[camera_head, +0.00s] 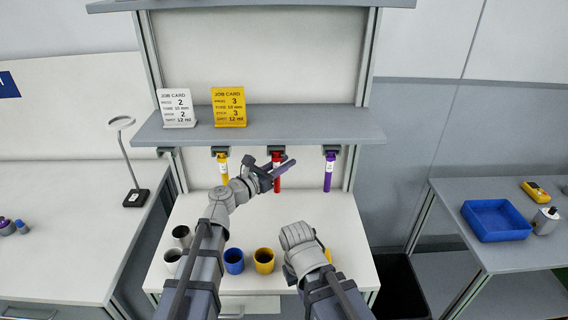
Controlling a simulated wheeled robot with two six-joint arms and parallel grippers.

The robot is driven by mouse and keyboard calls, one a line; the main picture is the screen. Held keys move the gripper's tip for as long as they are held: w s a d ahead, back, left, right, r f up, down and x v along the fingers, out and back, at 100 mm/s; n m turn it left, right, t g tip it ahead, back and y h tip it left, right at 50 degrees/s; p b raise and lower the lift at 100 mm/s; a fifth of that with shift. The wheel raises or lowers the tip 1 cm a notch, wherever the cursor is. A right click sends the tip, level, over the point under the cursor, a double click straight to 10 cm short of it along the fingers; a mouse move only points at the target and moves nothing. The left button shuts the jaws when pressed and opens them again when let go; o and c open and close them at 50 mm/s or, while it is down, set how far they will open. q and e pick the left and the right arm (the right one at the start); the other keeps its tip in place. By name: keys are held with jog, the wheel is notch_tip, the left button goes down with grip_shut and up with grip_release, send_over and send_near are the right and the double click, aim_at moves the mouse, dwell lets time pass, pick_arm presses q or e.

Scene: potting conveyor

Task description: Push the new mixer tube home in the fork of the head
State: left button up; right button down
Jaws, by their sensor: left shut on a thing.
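A red mixer tube (277,183) hangs upright under the middle head (276,150) below the shelf. My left gripper (275,170) reaches across the red tube and is shut on it; its fingers hide part of the tube. Whether the tube's top is fully seated in the fork is too small to tell. A yellow tube (223,172) hangs under the left head (220,150), and a purple tube (329,174) under the right head (331,149). My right gripper (297,235) is low over the bench, its fingers hidden by its own wrist.
On the bench (335,215) stand a blue cup (234,261), a yellow cup (264,261) and two grey cups (172,256). White (177,108) and yellow (229,106) job cards stand on the shelf (300,125). A blue tray (496,220) is on the right table.

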pick_arm(q)
grip_shut()
jog(key=shift+s, duration=0.15)
jog(key=shift+s, duration=2.15)
jog(key=shift+s, duration=0.25)
jog(key=shift+s, duration=1.25)
jog(key=shift+a, duration=0.1)
